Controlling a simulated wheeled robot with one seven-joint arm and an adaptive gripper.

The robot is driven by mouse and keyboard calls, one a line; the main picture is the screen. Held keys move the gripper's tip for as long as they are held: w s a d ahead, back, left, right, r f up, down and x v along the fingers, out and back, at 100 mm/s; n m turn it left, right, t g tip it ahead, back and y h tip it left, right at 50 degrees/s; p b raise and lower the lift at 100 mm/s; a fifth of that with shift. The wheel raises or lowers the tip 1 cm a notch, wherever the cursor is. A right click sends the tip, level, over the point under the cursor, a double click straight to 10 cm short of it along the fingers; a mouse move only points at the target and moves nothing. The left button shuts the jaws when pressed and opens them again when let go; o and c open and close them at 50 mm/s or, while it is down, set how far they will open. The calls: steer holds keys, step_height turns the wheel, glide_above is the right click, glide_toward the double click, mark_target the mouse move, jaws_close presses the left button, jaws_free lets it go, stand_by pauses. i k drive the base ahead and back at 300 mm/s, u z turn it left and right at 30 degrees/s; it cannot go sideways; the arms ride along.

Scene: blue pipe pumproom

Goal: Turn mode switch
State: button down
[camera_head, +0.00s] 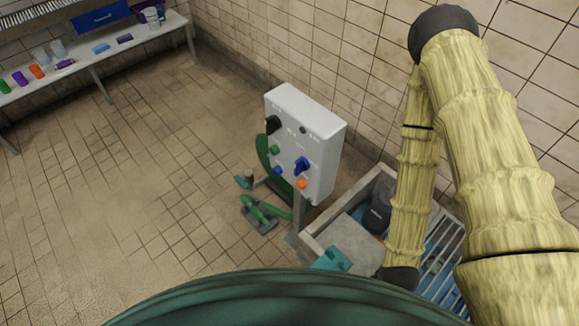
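A pale grey control box (318,125) stands on a post near the middle, its front facing left. It bears a black knob (272,125) at the upper left and a blue switch handle (302,164) at the lower right. The labels are too small to read, so I cannot tell which is the mode switch. My yellow-sleeved arm comes down on the right to a dark wrist, apart from the box. My green body hides what lies below. A teal piece (333,259) shows beside the wrist; I cannot tell if it belongs to my gripper.
The box also has green, blue and orange buttons. Green pipework (262,212) stands left of its post. A basin (345,215) with a grating lies right of it, under my arm. A bench (85,58) with small items stands at upper left. The tiled floor at left is clear.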

mark_target(302, 164)
steer(key=z, duration=1.15)
steer(key=k, duration=0.8)
steer(key=u, duration=1.4)
